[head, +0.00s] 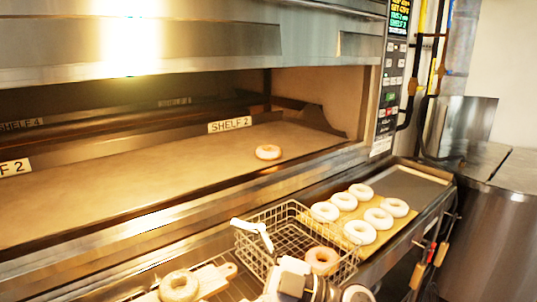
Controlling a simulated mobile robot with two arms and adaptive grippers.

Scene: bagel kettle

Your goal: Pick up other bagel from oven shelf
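A golden-brown bagel (268,152) lies flat on the oven shelf (150,180), near its right end and below a "SHELF 2" label. No gripper is near it. Another bagel (321,260) is in the wire basket (290,225). A white and dark part of my arm, probably my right gripper (300,284), shows at the bottom edge in front of the basket, well below the shelf. Its fingers cannot be made out, so its opening is unclear. I do not see my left gripper.
Several pale bagels (360,231) lie on a tray to the right of the basket. A bagel (179,286) sits on a wooden board (215,278) at bottom left. The oven's front ledge and upper hood (180,45) bound the opening. The shelf left of its bagel is clear.

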